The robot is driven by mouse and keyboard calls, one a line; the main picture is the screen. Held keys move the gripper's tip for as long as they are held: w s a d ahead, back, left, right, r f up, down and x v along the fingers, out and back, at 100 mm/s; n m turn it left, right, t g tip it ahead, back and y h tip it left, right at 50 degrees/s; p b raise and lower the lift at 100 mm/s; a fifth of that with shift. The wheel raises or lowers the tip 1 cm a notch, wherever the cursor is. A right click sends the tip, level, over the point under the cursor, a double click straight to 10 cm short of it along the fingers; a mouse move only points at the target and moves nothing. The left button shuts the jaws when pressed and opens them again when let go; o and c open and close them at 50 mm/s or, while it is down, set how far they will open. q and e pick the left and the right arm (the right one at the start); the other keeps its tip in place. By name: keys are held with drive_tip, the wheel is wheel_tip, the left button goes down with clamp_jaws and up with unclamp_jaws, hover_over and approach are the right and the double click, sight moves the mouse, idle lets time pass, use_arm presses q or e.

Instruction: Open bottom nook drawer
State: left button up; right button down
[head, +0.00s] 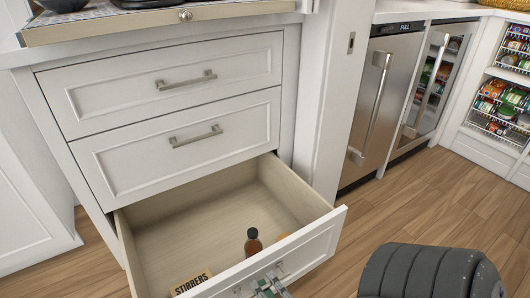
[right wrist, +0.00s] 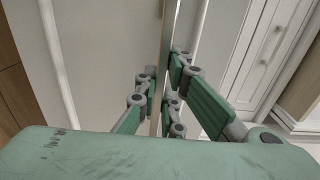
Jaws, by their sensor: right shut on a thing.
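The bottom nook drawer (head: 318,236) is white-fronted with a pale wood inside, and stands well pulled out of the cabinet in the head view. My right gripper (head: 268,288) is at its front, low in the picture, shut on the drawer handle (right wrist: 168,30). In the right wrist view the green finger pads of the right gripper (right wrist: 163,88) are on both sides of the metal bar. Inside the drawer are a brown bottle (head: 253,243) and a box marked STIRRERS (head: 191,283). My left gripper is not in view.
Two shut drawers (head: 180,140) are above the open one, under a counter (head: 150,24). Steel appliances (head: 380,95) stand to the right, with stocked shelves (head: 500,105) farther right.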

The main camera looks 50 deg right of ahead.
drive_tip(key=c, duration=1.9)
unclamp_jaws()
drive_tip(key=shift+o, duration=0.2)
drive_tip(key=v, duration=1.2)
drive_tip(key=shift+a, duration=0.1)
